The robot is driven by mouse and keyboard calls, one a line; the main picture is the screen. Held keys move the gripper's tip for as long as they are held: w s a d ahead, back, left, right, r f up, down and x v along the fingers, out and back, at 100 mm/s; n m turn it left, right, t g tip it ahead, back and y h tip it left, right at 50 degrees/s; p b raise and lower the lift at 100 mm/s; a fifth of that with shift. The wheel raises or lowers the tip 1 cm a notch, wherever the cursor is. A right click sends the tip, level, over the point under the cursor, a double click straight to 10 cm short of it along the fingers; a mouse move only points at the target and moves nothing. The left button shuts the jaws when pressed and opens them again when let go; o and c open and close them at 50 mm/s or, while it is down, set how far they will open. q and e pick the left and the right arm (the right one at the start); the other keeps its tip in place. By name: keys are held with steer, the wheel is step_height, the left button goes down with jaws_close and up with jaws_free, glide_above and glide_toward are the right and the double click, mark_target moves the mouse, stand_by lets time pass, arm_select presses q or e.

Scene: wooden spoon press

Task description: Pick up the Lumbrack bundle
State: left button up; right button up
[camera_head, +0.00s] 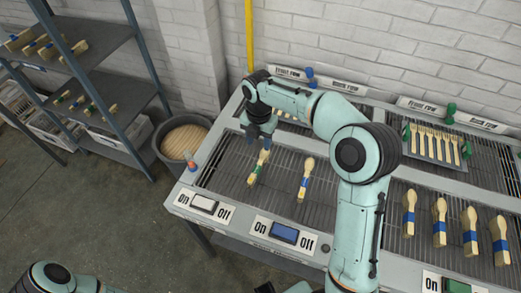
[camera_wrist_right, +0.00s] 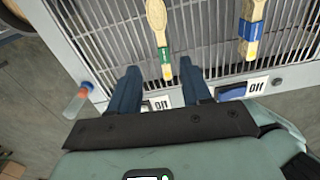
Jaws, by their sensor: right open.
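No readable label marks which bundle is Lumbrack. A spoon bundle with a green band (camera_head: 258,168) lies on the left grate of the press table; it also shows in the right wrist view (camera_wrist_right: 158,28). My right gripper (camera_head: 261,141) is just above its far end. In the wrist view the fingers of my right gripper (camera_wrist_right: 159,82) are apart, with the bundle's yellow-ended tip near the gap between them and nothing held. A blue-banded bundle (camera_head: 305,180) lies to its right, also in the wrist view (camera_wrist_right: 251,28). My left gripper is out of view.
Several blue-banded bundles (camera_head: 439,222) lie on the right grate. A tray of green-banded spoons (camera_head: 437,146) stands at the back right. On/Off switches (camera_head: 284,234) line the front edge. A round bin (camera_head: 185,142) and a shelf rack (camera_head: 90,75) stand left of the table.

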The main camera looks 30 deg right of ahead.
glide_above(260, 162)
step_height(260, 162, down, 7)
steer(key=shift+r+b, duration=0.1)
steer(key=shift+b, duration=0.35)
steer(key=shift+w+f, duration=0.1)
steer(key=shift+f, duration=0.5)
step_height(260, 162, down, 5)
steer(key=shift+f, duration=0.1)
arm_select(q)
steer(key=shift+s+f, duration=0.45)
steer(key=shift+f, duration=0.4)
arm_select(e)
jaws_close()
